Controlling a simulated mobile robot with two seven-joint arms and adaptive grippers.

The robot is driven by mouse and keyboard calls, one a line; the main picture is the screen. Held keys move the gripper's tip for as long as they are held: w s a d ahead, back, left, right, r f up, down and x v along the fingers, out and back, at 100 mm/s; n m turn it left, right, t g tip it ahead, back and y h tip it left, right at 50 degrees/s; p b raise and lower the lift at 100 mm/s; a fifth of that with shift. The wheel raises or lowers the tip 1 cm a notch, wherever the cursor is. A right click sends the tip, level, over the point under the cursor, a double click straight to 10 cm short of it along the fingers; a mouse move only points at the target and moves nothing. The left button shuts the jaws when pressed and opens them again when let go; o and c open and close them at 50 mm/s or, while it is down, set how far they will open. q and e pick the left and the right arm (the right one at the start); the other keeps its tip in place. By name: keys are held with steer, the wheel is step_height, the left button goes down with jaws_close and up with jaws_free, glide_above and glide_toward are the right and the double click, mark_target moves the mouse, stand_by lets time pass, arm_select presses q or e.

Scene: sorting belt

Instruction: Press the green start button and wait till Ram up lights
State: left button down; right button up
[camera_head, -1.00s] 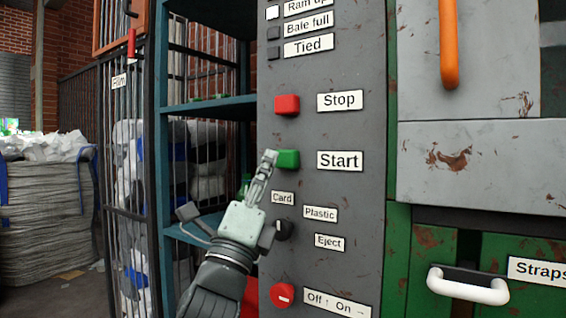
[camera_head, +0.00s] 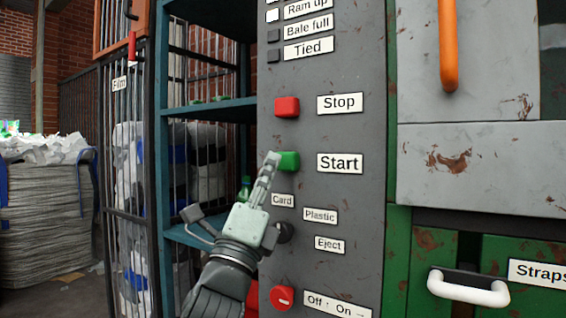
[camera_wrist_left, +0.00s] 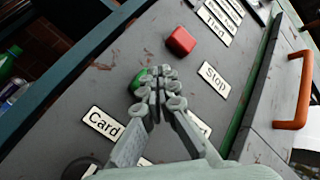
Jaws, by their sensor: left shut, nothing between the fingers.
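The green start button (camera_head: 289,160) sits on the grey control panel (camera_head: 350,60), left of the "Start" label (camera_head: 340,163). My left gripper (camera_head: 271,160) is shut and empty, its fingertips at the button's left edge. In the left wrist view the closed fingertips (camera_wrist_left: 158,85) partly cover the green button (camera_wrist_left: 139,80); whether they touch or press it I cannot tell. The lamp beside "Ram up" (camera_head: 272,15) shows bright white. The lamps beside "Bale full" (camera_head: 273,36) and "Tied" (camera_head: 273,55) are dark. My right gripper is not in view.
The red stop button (camera_head: 287,107) is just above. Below are a dark selector knob (camera_head: 286,232), partly behind my gripper, and a red Off/On switch (camera_head: 282,298). Teal shelves (camera_head: 205,110) stand left of the panel. An orange handle (camera_head: 448,45) and a white handle (camera_head: 468,288) are right.

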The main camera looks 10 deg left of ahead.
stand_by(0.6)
arm_select(q)
steer(key=shift+w+d, duration=0.15)
steer(key=shift+w, duration=0.25)
